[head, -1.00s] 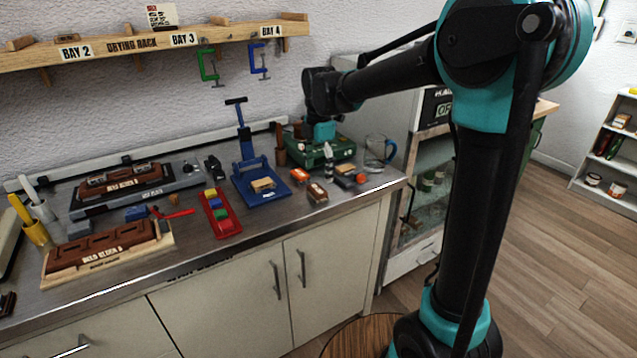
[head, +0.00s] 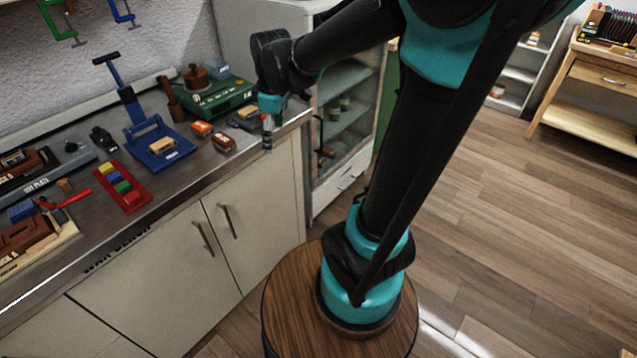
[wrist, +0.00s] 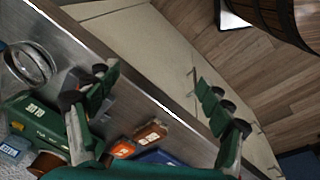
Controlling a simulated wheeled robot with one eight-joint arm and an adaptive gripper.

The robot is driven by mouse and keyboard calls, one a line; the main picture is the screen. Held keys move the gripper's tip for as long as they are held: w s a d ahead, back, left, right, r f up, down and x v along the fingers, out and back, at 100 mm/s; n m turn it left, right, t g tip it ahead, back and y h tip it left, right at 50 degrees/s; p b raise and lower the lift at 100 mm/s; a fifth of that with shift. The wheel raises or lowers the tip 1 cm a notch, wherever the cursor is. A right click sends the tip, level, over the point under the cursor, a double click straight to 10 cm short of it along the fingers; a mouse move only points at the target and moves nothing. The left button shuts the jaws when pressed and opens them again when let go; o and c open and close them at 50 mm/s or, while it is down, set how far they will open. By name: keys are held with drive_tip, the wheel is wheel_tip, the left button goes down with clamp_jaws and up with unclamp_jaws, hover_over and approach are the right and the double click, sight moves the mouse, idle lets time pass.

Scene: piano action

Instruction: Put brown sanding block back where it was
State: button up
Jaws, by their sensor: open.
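A brown sanding block (head: 223,142) with a pale marking lies on the metal counter near its front edge. It also shows in the wrist view (wrist: 150,133), below the space between my fingers. My gripper (head: 267,134) is open and empty at the counter's front edge, right of the brown block and apart from it. In the wrist view my gripper's green fingers (wrist: 160,92) are spread wide over the counter edge. An orange block (head: 202,128) lies just behind the brown block.
A blue press (head: 150,132) with a tan block, a red tray (head: 124,187) of coloured blocks and a green case (head: 218,97) stand on the counter. A glass mug (wrist: 28,66) shows in the wrist view. A glass-fronted cabinet (head: 345,125) stands right of the counter.

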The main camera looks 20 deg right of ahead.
drive_tip(key=s+d+f+m+t, duration=0.2)
drive_tip(key=s+d+f+m, duration=0.7)
drive_tip(key=s+m, duration=0.3)
drive_tip(key=shift+s+d+f+m+h, duration=0.3)
drive_tip(key=shift+s+f+m, duration=0.1)
drive_tip(key=shift+f, duration=0.45)
idle(0.6)
